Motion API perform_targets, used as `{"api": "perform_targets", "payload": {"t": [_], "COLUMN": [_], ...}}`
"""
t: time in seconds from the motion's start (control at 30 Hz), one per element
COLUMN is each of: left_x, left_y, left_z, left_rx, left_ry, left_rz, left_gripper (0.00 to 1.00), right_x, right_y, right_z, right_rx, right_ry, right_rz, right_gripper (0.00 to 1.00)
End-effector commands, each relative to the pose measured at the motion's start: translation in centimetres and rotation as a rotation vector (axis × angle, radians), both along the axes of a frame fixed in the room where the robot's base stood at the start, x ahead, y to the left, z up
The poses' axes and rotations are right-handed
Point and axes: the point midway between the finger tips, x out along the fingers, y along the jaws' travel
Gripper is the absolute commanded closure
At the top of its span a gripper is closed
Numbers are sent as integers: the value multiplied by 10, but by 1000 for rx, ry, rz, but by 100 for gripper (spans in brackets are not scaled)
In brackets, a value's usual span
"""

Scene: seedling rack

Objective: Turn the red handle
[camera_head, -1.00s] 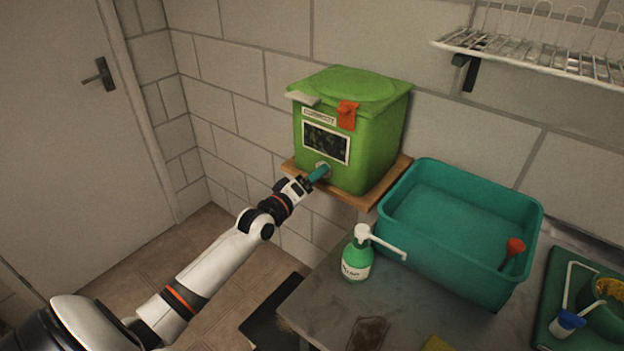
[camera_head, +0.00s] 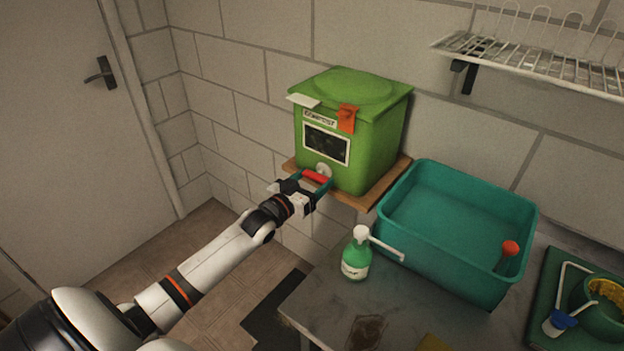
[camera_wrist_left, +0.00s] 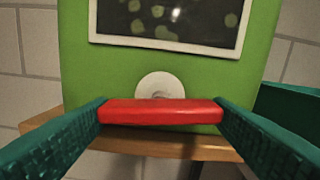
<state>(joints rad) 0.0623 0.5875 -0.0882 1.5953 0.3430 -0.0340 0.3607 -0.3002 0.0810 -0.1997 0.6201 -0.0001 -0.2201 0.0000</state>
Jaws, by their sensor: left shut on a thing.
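The red handle (camera_head: 316,176) is a short bar on a round white hub, low on the front of the green compost bin (camera_head: 372,150). In the left wrist view the red handle (camera_wrist_left: 160,111) lies level across the picture. My left gripper (camera_head: 314,180) reaches it from the front left. In the left wrist view its teal fingers (camera_wrist_left: 161,112) touch the two ends of the bar, so it is shut on the handle. The white hub (camera_wrist_left: 159,84) shows just behind the bar. My right gripper is not in view.
The bin stands on a wooden shelf (camera_head: 383,187) against a block wall. To the right are a teal basin (camera_head: 440,262), a green spray bottle (camera_head: 355,262) with a white nozzle on the grey counter, and a wire rack (camera_head: 540,62) above. A door (camera_head: 50,120) is at the left.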

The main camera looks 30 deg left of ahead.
Motion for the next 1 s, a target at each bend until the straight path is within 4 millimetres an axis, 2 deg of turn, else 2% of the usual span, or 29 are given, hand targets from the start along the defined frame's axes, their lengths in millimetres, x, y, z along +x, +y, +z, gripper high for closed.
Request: {"api": "perform_targets", "payload": {"t": [0.3, 0.87, 0.9, 1.0], "left_x": [0, 0, 0, 0], "left_y": [0, 0, 0, 0], "left_z": [-2, -3, -3, -2], "left_rx": [124, 148, 148, 148], "left_ry": [-5, -7, -7, -8], "left_rz": [1, 1, 1, 1], "left_gripper": [50, 50, 21, 5], "right_x": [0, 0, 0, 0], "right_y": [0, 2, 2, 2], "right_z": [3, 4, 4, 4], "right_rx": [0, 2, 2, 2], "right_ry": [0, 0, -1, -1], "right_rz": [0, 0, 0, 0], "right_gripper": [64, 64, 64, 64]}}
